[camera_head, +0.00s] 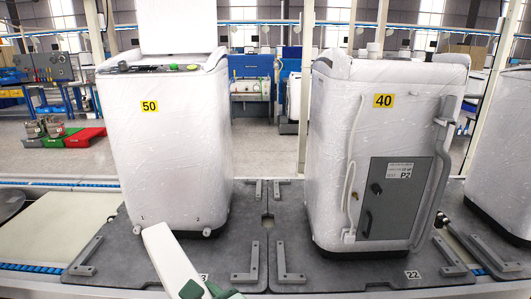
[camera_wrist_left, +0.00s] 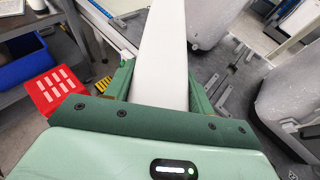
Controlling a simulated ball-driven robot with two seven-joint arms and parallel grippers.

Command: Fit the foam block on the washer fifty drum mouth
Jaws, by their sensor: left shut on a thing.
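The washer labelled 50 (camera_head: 165,150) stands upright at the left of the head view, wrapped in clear film, with its lid (camera_head: 178,25) raised. Its drum mouth cannot be made out from this low angle. The foam block (camera_head: 172,262) is a long white piece, tilted, at the bottom of the head view in front of that washer. My left gripper (camera_head: 206,290) is shut on its lower end. In the left wrist view the green fingers (camera_wrist_left: 160,85) lie on both sides of the foam block (camera_wrist_left: 165,50), which points away from the gripper. My right gripper is not in view.
A washer labelled 40 (camera_head: 340,135) stands to the right, with a grey panel (camera_head: 395,200) facing me. Both stand on dark pallets with metal brackets (camera_head: 245,262). A further white machine (camera_head: 505,150) is at the right edge. A red bin (camera_wrist_left: 58,90) shows in the wrist view.

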